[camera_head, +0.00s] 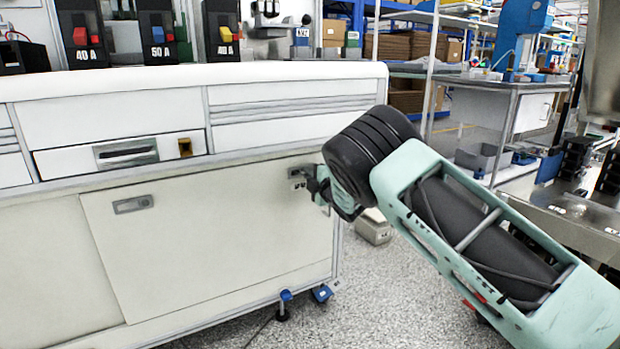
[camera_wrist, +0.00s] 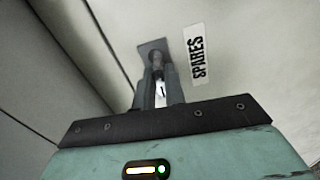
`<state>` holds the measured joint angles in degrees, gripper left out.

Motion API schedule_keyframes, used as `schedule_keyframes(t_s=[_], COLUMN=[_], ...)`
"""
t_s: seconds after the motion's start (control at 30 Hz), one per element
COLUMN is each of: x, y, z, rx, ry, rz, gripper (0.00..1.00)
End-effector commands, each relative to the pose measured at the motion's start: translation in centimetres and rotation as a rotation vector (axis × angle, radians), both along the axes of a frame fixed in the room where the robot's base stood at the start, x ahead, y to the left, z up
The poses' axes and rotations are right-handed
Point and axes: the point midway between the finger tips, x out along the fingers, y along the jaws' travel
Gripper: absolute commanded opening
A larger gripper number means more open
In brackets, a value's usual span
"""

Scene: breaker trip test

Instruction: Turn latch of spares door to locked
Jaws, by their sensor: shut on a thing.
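The spares door (camera_head: 220,230) is the pale panel low on the bench front, and it looks shut. In the wrist view a white label reading SPARES (camera_wrist: 195,55) is on the door (camera_wrist: 245,60). The latch (camera_wrist: 156,60) is a dark knob on a grey plate beside the label. In the head view the latch plate (camera_head: 297,178) sits at the door's upper right, partly hidden by my gripper (camera_head: 312,183). My gripper also shows in the wrist view (camera_wrist: 157,80), its fingers shut on the latch knob. The fingers hide much of the knob, so its turned position is unclear.
A drawer with a grey handle (camera_head: 127,152) is above the door. Breakers marked 40 A (camera_head: 80,35) and 50 A (camera_head: 157,32) stand at the bench's back. A grey box (camera_head: 374,231) is on the floor right of the bench. Metal equipment (camera_head: 575,205) stands at right.

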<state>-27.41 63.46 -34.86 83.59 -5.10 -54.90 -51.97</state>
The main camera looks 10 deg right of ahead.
Motion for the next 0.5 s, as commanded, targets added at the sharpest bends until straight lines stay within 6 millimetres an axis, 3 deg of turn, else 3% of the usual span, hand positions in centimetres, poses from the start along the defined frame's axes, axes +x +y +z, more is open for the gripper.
schedule_keyframes(t_s=[0.5], x=[-0.04], y=[0.04], z=[-0.09], rx=[-0.088], ry=[-0.022], rz=[0.001], gripper=[0.0])
